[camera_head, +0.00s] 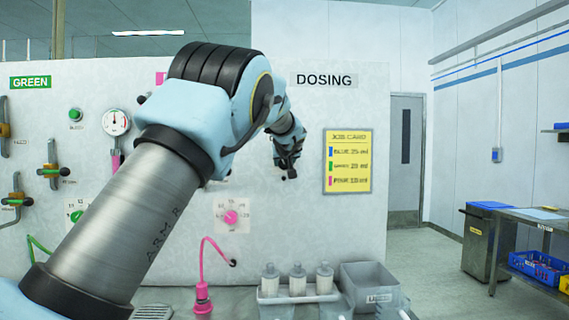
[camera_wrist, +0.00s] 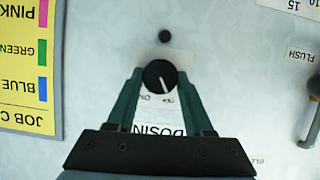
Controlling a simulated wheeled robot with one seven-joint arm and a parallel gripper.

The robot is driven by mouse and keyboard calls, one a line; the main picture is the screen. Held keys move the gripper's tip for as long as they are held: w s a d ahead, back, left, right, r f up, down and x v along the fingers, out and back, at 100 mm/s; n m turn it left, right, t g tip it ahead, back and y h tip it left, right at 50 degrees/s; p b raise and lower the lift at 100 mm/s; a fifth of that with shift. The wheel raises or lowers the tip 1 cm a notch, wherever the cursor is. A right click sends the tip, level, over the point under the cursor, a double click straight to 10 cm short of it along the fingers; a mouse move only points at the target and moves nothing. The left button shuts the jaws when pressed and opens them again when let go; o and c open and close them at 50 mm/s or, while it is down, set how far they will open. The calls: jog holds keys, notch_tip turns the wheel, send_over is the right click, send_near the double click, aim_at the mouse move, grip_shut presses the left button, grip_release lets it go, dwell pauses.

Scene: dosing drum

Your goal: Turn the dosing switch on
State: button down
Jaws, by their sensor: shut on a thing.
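The dosing switch (camera_wrist: 160,75) is a round black knob with a white pointer line, on a pale plate on the wall. In the wrist view, which is upside down, the line points down and slightly right. Small marks sit below it, too small to read, above a partly covered label starting "DOSIN". My gripper (camera_wrist: 160,80) has its two green fingers on either side of the knob, shut on it. In the head view my gripper (camera_head: 289,170) is at the wall below the DOSING sign (camera_head: 324,80); the knob cannot be made out there.
A small black round part (camera_wrist: 164,36) sits just beyond the knob. The yellow job card (camera_head: 348,161) hangs right of my gripper. A grey-handled flush lever (camera_wrist: 312,110) is at the wrist view's right. White bottles (camera_head: 297,280) and a grey bin (camera_head: 369,285) stand below.

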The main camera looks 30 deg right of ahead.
jog(key=shift+m+b, duration=0.3)
jog(key=shift+b, duration=0.1)
jog(key=shift+d+f+m+y+b, duration=0.15)
jog(key=shift+m+y+b, duration=0.25)
jog(key=shift+y+b, duration=0.1)
jog(key=shift+s+d+m+t+y+b, duration=0.1)
jog(key=shift+m+t+y+b, duration=0.6)
jog(key=shift+m+b, duration=0.4)
jog(key=m+t+y+b, duration=0.1)
jog(key=m, duration=0.1)
jog(key=m+t+y+b, duration=0.1)
jog(key=m, duration=0.1)
jog(key=shift+d+m+b, duration=0.1)
jog(key=shift+m+b, duration=0.2)
jog(key=shift+b, duration=0.1)
jog(key=shift+c, duration=1.4)
grip_release()
jog(key=shift+s, duration=0.1)
